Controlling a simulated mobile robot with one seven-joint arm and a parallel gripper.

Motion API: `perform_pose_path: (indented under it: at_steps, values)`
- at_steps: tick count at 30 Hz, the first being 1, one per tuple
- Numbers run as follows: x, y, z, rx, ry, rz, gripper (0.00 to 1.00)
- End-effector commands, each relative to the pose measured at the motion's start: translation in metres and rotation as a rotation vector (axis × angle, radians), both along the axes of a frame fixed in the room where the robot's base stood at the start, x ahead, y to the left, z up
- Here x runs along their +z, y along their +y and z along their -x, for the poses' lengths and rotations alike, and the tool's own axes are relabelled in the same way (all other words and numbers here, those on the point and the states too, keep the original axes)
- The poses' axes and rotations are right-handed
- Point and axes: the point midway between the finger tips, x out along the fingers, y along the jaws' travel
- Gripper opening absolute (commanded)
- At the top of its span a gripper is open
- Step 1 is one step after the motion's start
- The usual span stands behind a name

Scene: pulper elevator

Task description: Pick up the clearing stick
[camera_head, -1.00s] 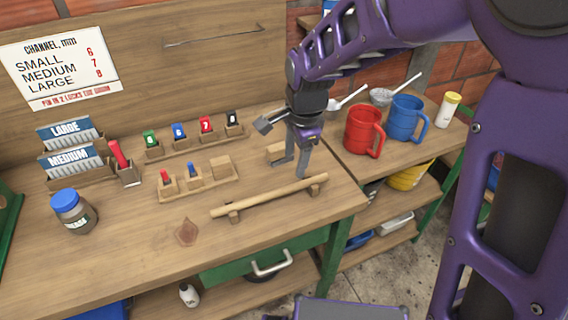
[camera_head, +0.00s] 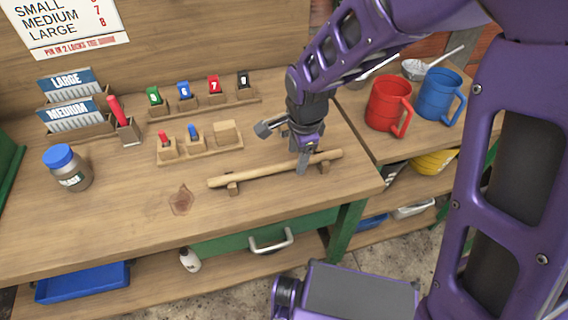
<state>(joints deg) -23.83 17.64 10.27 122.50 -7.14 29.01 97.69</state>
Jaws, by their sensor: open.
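The clearing stick (camera_head: 255,174) is a long, pale wooden rod. It lies across two small wooden rests near the front right of the workbench (camera_head: 120,225). My gripper (camera_head: 302,165) points down at the right part of the stick. Its fingers are open, one showing on the near side of the stick. The other finger is mostly hidden behind the near one and the stick, so contact cannot be told.
A small rack (camera_head: 200,150) with coloured pegs stands behind the stick. Numbered blocks (camera_head: 213,88) line the back. A red mug (camera_head: 388,104) and a blue mug (camera_head: 437,95) stand at right. A blue-lidded jar (camera_head: 70,168) is at left. The bench front is mostly clear.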

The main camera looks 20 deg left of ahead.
Motion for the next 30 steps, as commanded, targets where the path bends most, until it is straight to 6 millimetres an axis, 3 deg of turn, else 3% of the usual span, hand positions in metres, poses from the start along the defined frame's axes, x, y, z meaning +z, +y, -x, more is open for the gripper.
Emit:
perform_pose_path:
  at_steps: [3, 12, 23, 30]
  values:
    - [-0.0135, 0.0037, 0.0054, 0.001, 0.0, -0.001, 0.62]
    - [-0.014, 0.0045, 0.0068, -0.001, 0.001, 0.0, 0.62]
    - [-0.014, 0.0043, 0.0066, -0.001, 0.001, 0.0, 0.0]
    - [-0.0139, 0.0044, 0.0065, -0.001, 0.0, 0.0, 0.0]
